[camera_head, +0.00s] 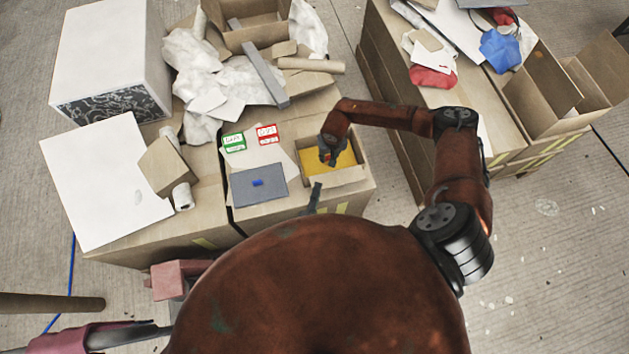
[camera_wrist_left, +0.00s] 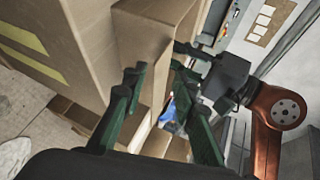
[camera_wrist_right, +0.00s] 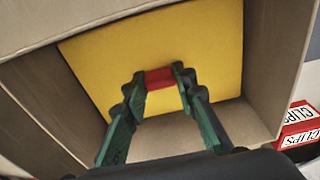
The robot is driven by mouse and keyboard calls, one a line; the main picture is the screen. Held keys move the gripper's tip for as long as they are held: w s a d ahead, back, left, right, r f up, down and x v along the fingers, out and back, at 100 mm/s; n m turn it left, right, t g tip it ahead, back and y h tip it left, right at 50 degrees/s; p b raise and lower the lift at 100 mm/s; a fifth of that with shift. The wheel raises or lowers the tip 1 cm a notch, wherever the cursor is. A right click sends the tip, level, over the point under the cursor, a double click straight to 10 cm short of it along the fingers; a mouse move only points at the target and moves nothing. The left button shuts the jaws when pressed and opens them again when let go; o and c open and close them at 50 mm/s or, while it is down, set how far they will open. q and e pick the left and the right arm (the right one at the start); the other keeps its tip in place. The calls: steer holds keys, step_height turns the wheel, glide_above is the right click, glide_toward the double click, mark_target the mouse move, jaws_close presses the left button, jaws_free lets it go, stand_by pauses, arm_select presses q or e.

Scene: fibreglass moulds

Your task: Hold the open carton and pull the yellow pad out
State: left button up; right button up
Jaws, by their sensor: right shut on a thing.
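The open carton (camera_head: 345,178) stands at the right front corner of the table top, and the yellow pad (camera_head: 342,160) lies inside it. My right gripper (camera_head: 328,155) reaches down into the carton. In the right wrist view it is shut on a small red tab (camera_wrist_right: 160,77) on the yellow pad (camera_wrist_right: 205,45), with carton walls around. My left gripper (camera_head: 314,197) is at the carton's front side, low in the head view. In the left wrist view its green fingers (camera_wrist_left: 158,75) are apart, with a cardboard wall (camera_wrist_left: 150,35) close before them. I cannot tell whether they touch it.
A white board (camera_head: 100,185) and crumpled paper fill the left and back. A second cardboard stack (camera_head: 500,135) stands right.

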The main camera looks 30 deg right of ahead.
arm_select(q)
steer(key=shift+x, duration=2.35)
steer(key=shift+c, duration=0.4)
steer(key=c, duration=0.6)
steer(key=shift+o, duration=0.2)
steer(key=shift+a+f, duration=0.15)
steer(key=shift+f, duration=0.1)
